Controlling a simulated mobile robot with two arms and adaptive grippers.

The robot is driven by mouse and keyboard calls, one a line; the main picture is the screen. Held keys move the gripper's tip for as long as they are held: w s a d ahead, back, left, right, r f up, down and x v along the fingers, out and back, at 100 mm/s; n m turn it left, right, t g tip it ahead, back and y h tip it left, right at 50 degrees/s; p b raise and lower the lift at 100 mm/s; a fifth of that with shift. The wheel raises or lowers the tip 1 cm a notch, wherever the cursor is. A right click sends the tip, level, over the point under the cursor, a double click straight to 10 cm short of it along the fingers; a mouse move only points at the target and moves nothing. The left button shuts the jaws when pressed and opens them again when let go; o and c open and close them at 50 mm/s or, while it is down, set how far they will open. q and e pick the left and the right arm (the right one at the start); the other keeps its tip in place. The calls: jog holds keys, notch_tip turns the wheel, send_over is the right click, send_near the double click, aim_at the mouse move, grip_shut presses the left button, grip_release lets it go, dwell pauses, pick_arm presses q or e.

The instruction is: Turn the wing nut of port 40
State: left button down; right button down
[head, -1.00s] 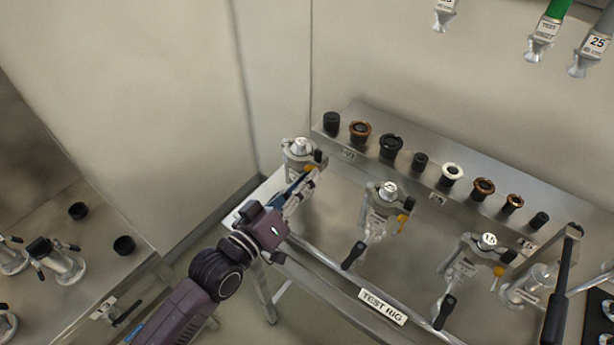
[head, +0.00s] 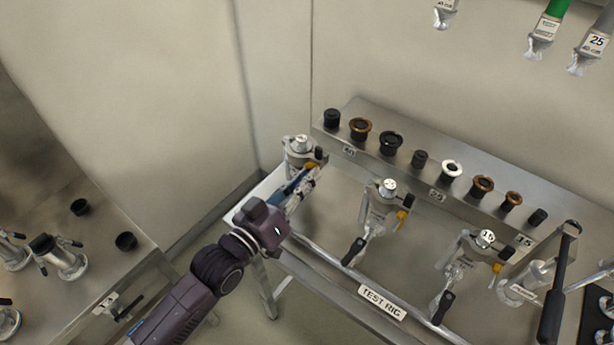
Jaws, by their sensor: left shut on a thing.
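Port 40 (head: 299,146) is the leftmost metal fitting on the test rig. A black knob shows at its right, with the orange-yellow wing nut (head: 312,165) just under it. My left gripper (head: 307,173) reaches up to this port from the lower left. Its fingers are shut on the wing nut, which they partly cover. The lower part of the port is hidden behind the gripper. My right gripper is not in view.
Two similar ports, the middle one (head: 388,190) and the right one (head: 484,240), stand along the rig. Behind them is a raised shelf with several caps, including a white ring (head: 452,168). A rail with a TEST RIG label (head: 382,302) runs along the front. Hoses hang at upper right.

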pick_arm(q)
jog(key=shift+f, duration=0.1)
dwell(0.5)
jog(key=c, duration=2.1)
grip_release()
